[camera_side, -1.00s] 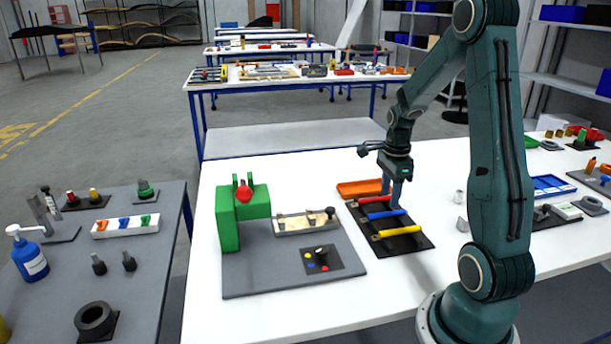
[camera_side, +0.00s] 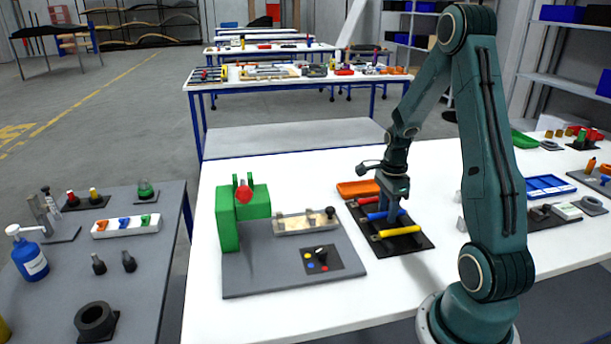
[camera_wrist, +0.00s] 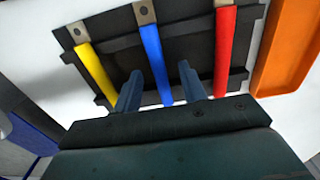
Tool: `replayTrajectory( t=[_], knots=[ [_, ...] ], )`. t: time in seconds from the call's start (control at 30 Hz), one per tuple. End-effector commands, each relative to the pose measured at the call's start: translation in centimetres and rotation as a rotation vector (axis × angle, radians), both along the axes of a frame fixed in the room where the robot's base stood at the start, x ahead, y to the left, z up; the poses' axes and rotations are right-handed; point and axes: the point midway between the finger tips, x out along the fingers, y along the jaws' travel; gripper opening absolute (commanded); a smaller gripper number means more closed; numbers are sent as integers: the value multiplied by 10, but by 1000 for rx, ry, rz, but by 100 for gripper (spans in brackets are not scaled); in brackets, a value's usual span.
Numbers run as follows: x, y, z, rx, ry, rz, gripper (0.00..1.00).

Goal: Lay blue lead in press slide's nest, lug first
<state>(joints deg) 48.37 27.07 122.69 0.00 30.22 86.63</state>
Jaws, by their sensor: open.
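The blue lead (camera_wrist: 152,55) lies on a black rack between the yellow and red leads, with a metal lug at its upper end in the wrist view. In the side view the blue lead (camera_side: 372,216) is partly hidden by my gripper (camera_side: 392,216). My gripper is open, and in the wrist view its fingertips (camera_wrist: 160,80) stand on either side of the blue lead, with the lead between them. The green press (camera_side: 240,208) stands to the left on a grey plate. Its slide with a pale nest (camera_side: 302,223) and dark knob lies to its right.
The yellow lead (camera_wrist: 95,70) and red lead (camera_wrist: 225,50) lie close beside the fingers. An orange tray (camera_side: 358,189) is behind the black rack (camera_side: 418,243). A selector knob panel (camera_side: 322,262) sits in front of the slide.

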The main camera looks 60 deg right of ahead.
Motion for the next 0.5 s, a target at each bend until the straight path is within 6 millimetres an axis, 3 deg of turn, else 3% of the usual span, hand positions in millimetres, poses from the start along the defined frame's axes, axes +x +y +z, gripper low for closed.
replayTrajectory(
  t=[0.33, 0.5],
  knots=[
    [0, 0, 0, 0, 0, 0, 40],
    [0, 0, 0, 0, 0, 0, 6]
  ],
)
